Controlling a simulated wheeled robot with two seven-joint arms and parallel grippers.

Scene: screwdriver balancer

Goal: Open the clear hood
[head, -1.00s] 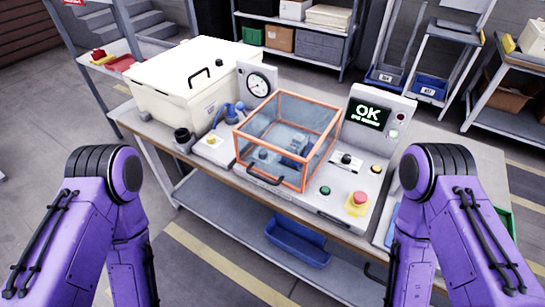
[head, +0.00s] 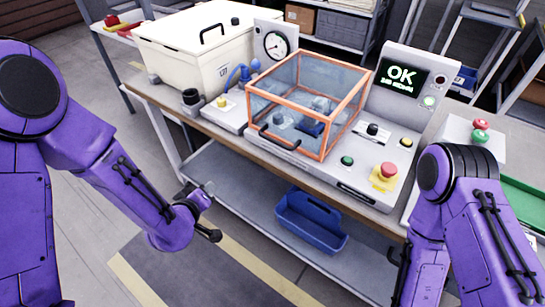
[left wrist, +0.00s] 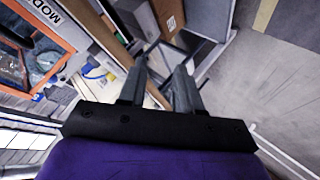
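The clear hood (head: 343,98) is a see-through box with an orange frame, sitting shut on the grey machine base on the bench. Its black handle (head: 280,138) is low on the front. Blue and dark parts show inside. My left gripper (head: 210,188) is in front of the bench, below and left of the handle, apart from it. In the left wrist view its two fingers (left wrist: 160,75) are spread with nothing between them. Part of the hood's orange frame (left wrist: 62,57) also shows there, at the upper left. My right gripper is not visible; only my right arm shows.
A white lidded box (head: 190,65) and a dial gauge (head: 276,45) stand left of and behind the hood. A screen reading OK (head: 402,76) stands to the right. A red emergency button (head: 387,171) is at front right. A blue bin (head: 310,220) sits on the lower shelf.

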